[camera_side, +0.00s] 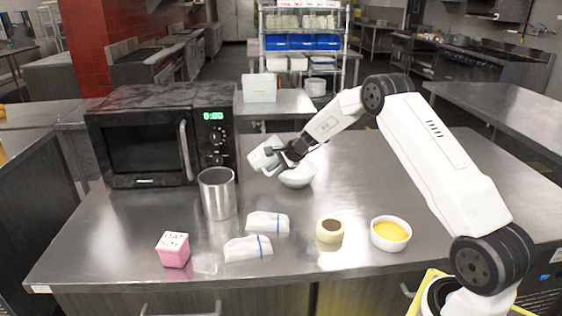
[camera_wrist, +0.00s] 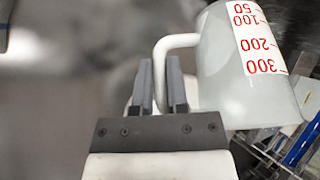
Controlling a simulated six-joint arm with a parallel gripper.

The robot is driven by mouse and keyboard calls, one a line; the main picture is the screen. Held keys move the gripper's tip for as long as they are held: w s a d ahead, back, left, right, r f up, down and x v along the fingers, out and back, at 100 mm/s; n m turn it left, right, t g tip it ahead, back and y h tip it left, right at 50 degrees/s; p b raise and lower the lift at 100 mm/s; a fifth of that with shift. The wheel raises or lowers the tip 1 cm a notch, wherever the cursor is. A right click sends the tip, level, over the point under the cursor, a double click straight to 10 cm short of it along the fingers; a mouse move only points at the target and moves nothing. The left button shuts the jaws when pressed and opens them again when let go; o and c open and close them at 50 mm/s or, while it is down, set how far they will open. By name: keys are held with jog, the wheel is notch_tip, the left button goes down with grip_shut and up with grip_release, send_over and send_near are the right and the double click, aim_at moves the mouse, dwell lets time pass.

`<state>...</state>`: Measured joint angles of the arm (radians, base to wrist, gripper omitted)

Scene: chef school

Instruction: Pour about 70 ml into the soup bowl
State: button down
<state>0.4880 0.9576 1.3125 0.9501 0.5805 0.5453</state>
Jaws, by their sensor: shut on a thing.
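My gripper (camera_side: 290,156) is shut on the handle of a white measuring jug (camera_side: 262,157). The jug is held tilted above the left side of the white soup bowl (camera_side: 297,176), apart from the table. In the wrist view the jug (camera_wrist: 225,90) fills the right side, with red marks from 50 to 300. Its handle lies between the two dark fingers of my gripper (camera_wrist: 162,80). The liquid inside and any stream from the jug cannot be made out. The bowl's inside is mostly hidden behind my gripper.
A black microwave (camera_side: 150,137) stands behind left, with a steel pot (camera_side: 217,194) before it. Two folded white cloths (camera_side: 257,236), a pink box (camera_side: 173,251), a small cream jar (camera_side: 329,232) and a bowl of yellow food (camera_side: 390,234) stand in front. The table's right side is clear.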

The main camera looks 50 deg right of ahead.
aim_at(266, 175)
jog(key=shift+d+f+g+h, duration=0.1)
jog(key=shift+f+g+h, duration=0.05)
jog(key=shift+g+h, duration=0.4)
jog(key=shift+r+g+h, duration=0.35)
jog(key=shift+g+h, duration=0.1)
jog(key=shift+g, duration=0.2)
jog(key=shift+w+a+r+n+g+h, duration=0.1)
jog(key=shift+w+a+n+g+h, duration=0.1)
jog(key=shift+a+n+g+h, duration=0.15)
jog(key=shift+w+r+g+h, duration=0.15)
jog(key=shift+g+h, duration=0.1)
jog(key=shift+w+a+f+g+h, duration=0.35)
jog(key=shift+f+g+h, duration=0.15)
jog(key=shift+f+g, duration=0.15)
jog(key=shift+w+a+r+g+h+b, duration=0.2)
jog(key=shift+w+a+g+h+b, duration=0.15)
jog(key=shift+g+h, duration=0.35)
jog(key=shift+w+a+r+g+h, duration=0.15)
jog(key=shift+w+r+g+h, duration=0.15)
jog(key=shift+r+g+h, duration=0.25)
jog(key=shift+r, duration=0.3)
jog(key=shift+w+r, duration=0.1)
jog(key=shift+r, duration=0.05)
